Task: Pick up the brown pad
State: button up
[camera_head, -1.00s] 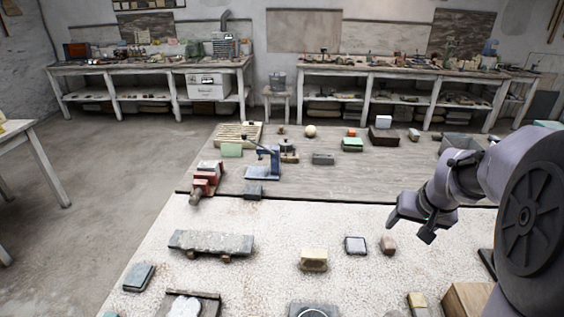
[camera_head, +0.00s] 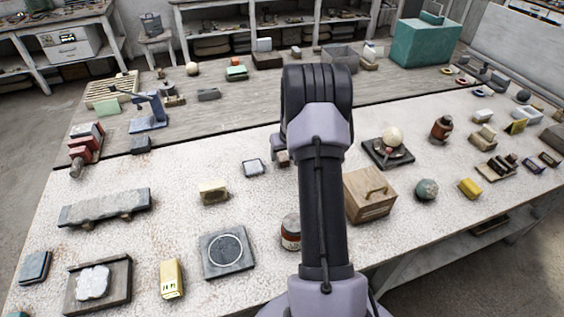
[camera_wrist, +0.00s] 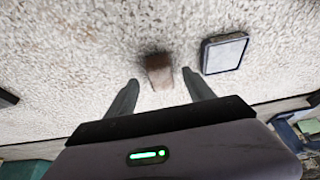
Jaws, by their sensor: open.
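The brown pad (camera_wrist: 159,72) is a small brown block on the speckled white tabletop in the wrist view. In the head view a bit of the brown pad (camera_head: 283,158) shows at the left edge of my arm, which hides the rest. My gripper (camera_wrist: 161,82) is open and empty. Its two fingers lie apart, left and right of the pad in the wrist view, with tips near the pad's level in the picture. I cannot tell how high they are above the table. The head view hides my gripper behind my arm.
A dark-framed pale pad (camera_wrist: 225,53) lies close beside the brown pad. The white tabletop (camera_head: 180,180) has bare patches between several small objects.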

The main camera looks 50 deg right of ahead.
aim_at(283, 157)
jog(key=x, duration=0.3)
jog(key=shift+w+f, duration=0.15)
jog(key=shift+c, duration=0.4)
grip_shut()
jog(key=shift+r, duration=0.6)
notch_tip(283, 157, up, 2)
jog(key=shift+r+p, duration=0.25)
jog(key=shift+p, duration=0.3)
jog(key=s+a, duration=0.3)
jog(key=a, duration=0.1)
jog(key=s+a+r+b, duration=0.1)
jog(key=s+a, duration=0.2)
jog(key=a, duration=0.1)
jog(key=s+a+b, duration=0.1)
jog(key=s+a, duration=0.3)
jog(key=shift+a+r, duration=0.2)
jog(key=shift+a, duration=0.1)
jog(key=c, duration=0.5)
grip_release()
jog(key=shift+c, duration=0.2)
grip_shut()
